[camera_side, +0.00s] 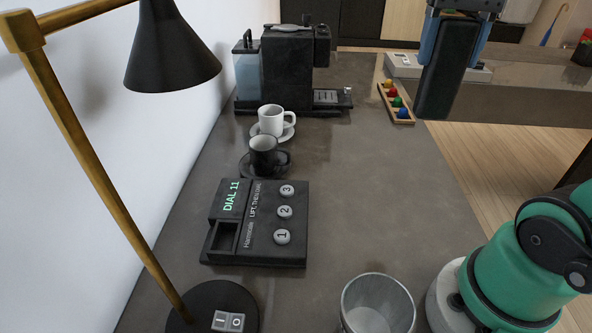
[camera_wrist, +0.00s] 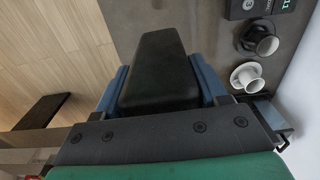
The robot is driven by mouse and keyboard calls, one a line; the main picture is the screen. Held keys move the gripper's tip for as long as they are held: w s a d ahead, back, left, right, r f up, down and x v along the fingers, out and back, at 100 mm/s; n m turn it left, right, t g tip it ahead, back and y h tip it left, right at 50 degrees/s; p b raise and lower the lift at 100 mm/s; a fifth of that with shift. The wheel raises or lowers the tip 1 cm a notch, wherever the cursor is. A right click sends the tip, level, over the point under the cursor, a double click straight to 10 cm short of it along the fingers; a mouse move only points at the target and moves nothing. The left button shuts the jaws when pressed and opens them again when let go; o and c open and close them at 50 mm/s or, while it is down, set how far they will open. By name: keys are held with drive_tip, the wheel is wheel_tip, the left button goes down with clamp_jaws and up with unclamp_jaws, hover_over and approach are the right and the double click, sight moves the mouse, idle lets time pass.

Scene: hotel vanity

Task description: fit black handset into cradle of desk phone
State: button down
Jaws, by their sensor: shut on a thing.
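The black handset (camera_side: 447,68) hangs upright in my gripper (camera_side: 453,30) at the upper right of the side view, above the counter's far right edge. In the wrist view the handset (camera_wrist: 158,65) lies between the two blue fingers of my gripper (camera_wrist: 160,88), which are shut on it. The desk phone (camera_side: 262,222) is black and lies flat on the counter at the left centre, well apart from the handset. Its empty cradle (camera_side: 223,238) is a recess below the "DIAL 11" display. Three round numbered buttons are on its right. A corner of the phone (camera_wrist: 243,8) shows in the wrist view.
A black cup (camera_side: 263,152) and a white cup (camera_side: 272,119) on saucers stand behind the phone. A coffee machine (camera_side: 287,70) and a tray of coloured capsules (camera_side: 387,98) are farther back. A lamp (camera_side: 172,48) stands left, a bin (camera_side: 377,306) in front. The counter's middle is clear.

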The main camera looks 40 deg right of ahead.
sight(433, 104)
wheel_tip(433, 104, down, 20)
drive_tip(key=shift+r, duration=0.2)
idle(0.4)
drive_tip(key=shift+s+f, duration=0.1)
drive_tip(key=shift+c, duration=0.2)
unclamp_jaws()
wheel_tip(433, 104, up, 12)
drive_tip(key=shift+f, duration=0.1)
drive_tip(key=shift+a, duration=0.1)
drive_tip(key=w+a+f+n+t, duration=0.4)
drive_tip(key=w+a+n, duration=0.1)
drive_tip(key=n, duration=0.1)
drive_tip(key=shift+a+f+t+h, duration=0.15)
drive_tip(key=shift+a+t+h, duration=0.15)
drive_tip(key=shift+a+t, duration=0.1)
drive_tip(key=a+n, duration=0.1)
drive_tip(key=w+a+n+t, duration=0.1)
drive_tip(key=a+f+n+t, duration=0.1)
drive_tip(key=shift+w+a+f, duration=0.1)
drive_tip(key=shift+w, duration=0.2)
drive_tip(key=c, duration=0.4)
